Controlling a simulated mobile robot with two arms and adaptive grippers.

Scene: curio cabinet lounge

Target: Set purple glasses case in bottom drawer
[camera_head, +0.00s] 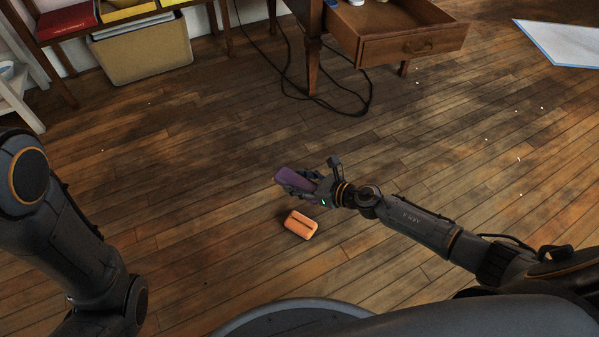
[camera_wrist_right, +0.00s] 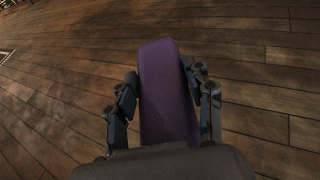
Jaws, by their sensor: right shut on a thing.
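The purple glasses case (camera_head: 297,180) is held in my right gripper (camera_head: 305,184), above the wooden floor in the middle of the head view. In the right wrist view the case (camera_wrist_right: 165,92) stands long and narrow between the two fingers, which close on its sides. An open wooden drawer (camera_head: 415,46) sticks out of a desk at the top right, beyond the gripper and apart from it. Part of its inside shows, with small pale items at its left end. My left arm shows at the left edge, but its gripper is out of view.
An orange object (camera_head: 301,224) with a dark slot lies on the floor just below my right gripper. Dark cables (camera_head: 345,100) loop on the floor by the desk leg (camera_head: 313,62). A tan bin (camera_head: 140,50) stands at the upper left. A white panel (camera_head: 565,42) lies at the upper right.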

